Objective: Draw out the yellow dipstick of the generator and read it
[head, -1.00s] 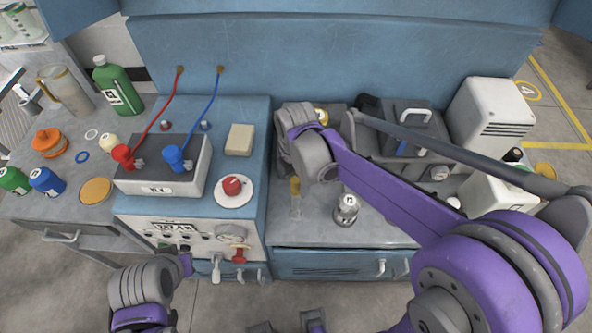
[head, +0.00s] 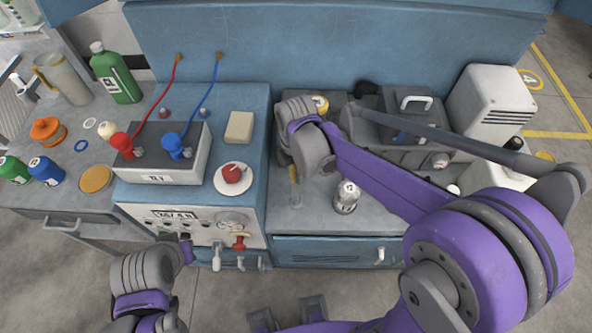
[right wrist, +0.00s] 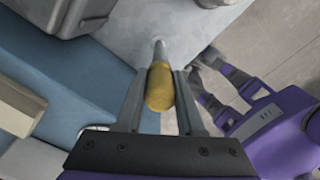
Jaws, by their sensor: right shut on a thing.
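My right gripper (right wrist: 160,92) is shut on the yellow handle of a slim rod, which I take for the dipstick (right wrist: 160,85). The rod's pale metal shaft points away from the gripper towards the grey deck; I cannot tell whether its tip touches anything. In the head view the yellow handle (head: 293,173) shows just below my right wrist, and the fingers are mostly hidden. No reading can be made out on the shaft. The generator (head: 405,125) seems to be the grey unit behind my right arm, partly hidden. My left arm is at lower left; its fingers are unclear.
A small metal can (head: 347,198) stands on the deck close right of the handle. A blue cabinet with a battery-like box (head: 165,165), red and blue cables and a red button (head: 232,173) lies left. A white louvred box (head: 492,105) stands at right.

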